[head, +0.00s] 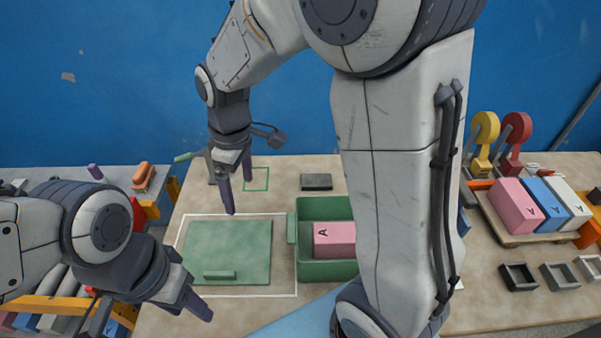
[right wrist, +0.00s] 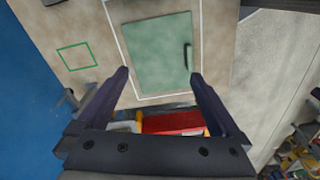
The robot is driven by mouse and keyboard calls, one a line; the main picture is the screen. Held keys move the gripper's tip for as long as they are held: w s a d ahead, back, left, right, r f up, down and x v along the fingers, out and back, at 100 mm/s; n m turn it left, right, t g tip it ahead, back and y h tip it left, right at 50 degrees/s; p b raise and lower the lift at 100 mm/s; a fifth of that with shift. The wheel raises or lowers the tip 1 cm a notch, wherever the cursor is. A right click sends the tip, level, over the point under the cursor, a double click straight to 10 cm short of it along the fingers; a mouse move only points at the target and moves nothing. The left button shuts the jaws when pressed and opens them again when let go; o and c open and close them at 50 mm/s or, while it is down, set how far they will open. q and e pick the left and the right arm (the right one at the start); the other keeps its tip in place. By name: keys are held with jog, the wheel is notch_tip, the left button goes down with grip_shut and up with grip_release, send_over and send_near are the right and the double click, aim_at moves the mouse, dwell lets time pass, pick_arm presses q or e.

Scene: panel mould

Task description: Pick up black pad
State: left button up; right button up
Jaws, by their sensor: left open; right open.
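The black pad (head: 316,181) is a small dark flat block lying on the table behind the green box. A dark piece at the top edge of the right wrist view (right wrist: 52,2) may be the same pad, but it is cut off. My right gripper (head: 240,196) is open and empty, above the table to the left of the pad and apart from it. My left gripper (head: 154,320) is open and empty at the lower left, away from the pad.
A green panel with a handle (head: 230,245) lies inside a white outline. A green box (head: 323,271) holds a pink block (head: 334,240). A green outlined square (head: 257,179) is left of the pad. Pink, blue and white blocks stand right. My right arm hides the table's middle right.

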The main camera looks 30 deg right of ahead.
jog(key=w+d+f, duration=0.3)
jog(key=w+d, duration=0.3)
jog(key=n, duration=0.3)
send_over(317, 180)
notch_tip(317, 180, down, 10)
jog(key=r, duration=0.1)
jog(key=shift+h, duration=0.3)
jog(key=f, duration=0.5)
jog(key=shift+s+d, duration=0.1)
jog(key=shift+s, duration=0.1)
jog(key=f, duration=0.1)
jog(key=f+p, duration=0.1)
jog(key=f, duration=0.2)
jog(key=shift+w+f+p, duration=0.25)
jog(key=shift+f+p, duration=0.1)
jog(key=shift+f, duration=0.7)
jog(key=c, duration=1.3)
jog(key=shift+c, duration=0.3)
jog(key=shift+r, duration=0.15)
